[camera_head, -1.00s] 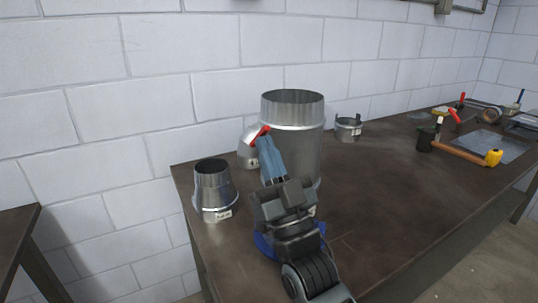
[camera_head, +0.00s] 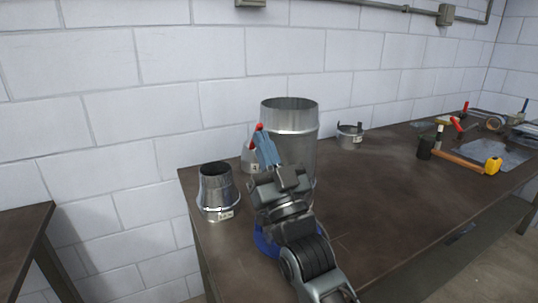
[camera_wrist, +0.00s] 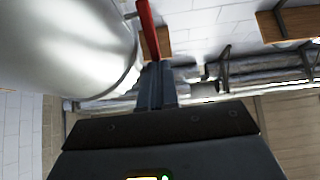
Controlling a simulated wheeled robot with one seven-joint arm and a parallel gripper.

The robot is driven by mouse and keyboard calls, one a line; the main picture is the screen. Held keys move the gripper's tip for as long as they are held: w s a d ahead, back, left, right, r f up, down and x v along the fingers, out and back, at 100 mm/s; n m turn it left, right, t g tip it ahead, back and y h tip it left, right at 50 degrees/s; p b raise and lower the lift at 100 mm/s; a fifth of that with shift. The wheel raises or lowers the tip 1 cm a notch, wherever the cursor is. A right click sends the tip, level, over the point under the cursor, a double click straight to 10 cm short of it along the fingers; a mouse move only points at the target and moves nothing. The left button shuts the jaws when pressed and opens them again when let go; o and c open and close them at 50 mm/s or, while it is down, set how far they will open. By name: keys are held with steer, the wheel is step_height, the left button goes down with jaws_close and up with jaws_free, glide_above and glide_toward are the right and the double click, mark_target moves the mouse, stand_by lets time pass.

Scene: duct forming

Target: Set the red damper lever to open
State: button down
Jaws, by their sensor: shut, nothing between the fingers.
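The red damper lever (camera_head: 258,127) shows at the upper left of the large round metal duct (camera_head: 301,128), partly hidden by my fingers. In the wrist view the lever (camera_wrist: 147,28) is a long red bar beside the shiny duct wall (camera_wrist: 70,40), joined to a thin stub at its upper end. My gripper (camera_head: 262,136) is shut and empty, its blue-grey fingers pointing up at the lever. In the wrist view the fingertips (camera_wrist: 157,68) lie at the lever's lower end; I cannot tell whether they touch it.
A tapered metal duct piece (camera_head: 217,190) stands at the bench's left end. A metal elbow (camera_head: 248,160) is behind my fingers, and a short metal collar (camera_head: 350,136) stands right of the duct. A hammer (camera_head: 460,160) and other tools lie farther right. The bench's middle right (camera_head: 390,200) is clear.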

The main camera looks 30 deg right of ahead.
mark_target(258, 127)
steer(key=shift+r+b+x, duration=0.2)
steer(key=shift+b+x, duration=1.3)
steer(key=shift+x, duration=0.2)
steer(key=shift+s+r, duration=0.1)
